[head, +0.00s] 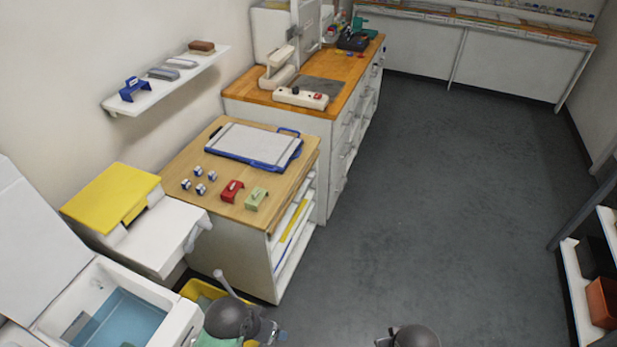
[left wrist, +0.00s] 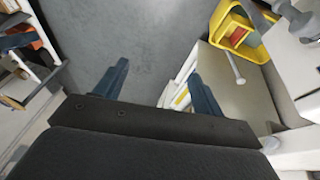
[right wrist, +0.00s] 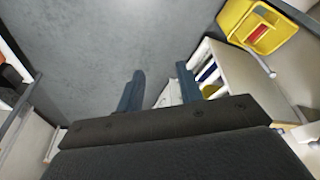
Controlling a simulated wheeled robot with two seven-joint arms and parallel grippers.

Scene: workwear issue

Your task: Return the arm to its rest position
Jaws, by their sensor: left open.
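My left gripper (left wrist: 157,86) shows in the left wrist view with its two dark blue fingers wide apart. Nothing is between them but grey floor and the edge of a white cabinet beyond. My right gripper (right wrist: 160,86) shows in the right wrist view, its fingers apart with a narrower gap and nothing held. Floor and a white cabinet's edge lie beyond it. In the head view only rounded dark parts of my arms show at the bottom edge, left of centre and right of centre. Both grippers are clear of the furniture surfaces; their fingertips are hardly visible there.
A wooden-topped cabinet (head: 232,214) carries a blue-edged board (head: 254,143), a red piece (head: 231,190), a green piece (head: 256,198) and several small knobs. A yellow bin (right wrist: 258,27) stands on the floor beside it. A shelf rack (head: 572,290) is at right. The middle floor (head: 440,190) is free.

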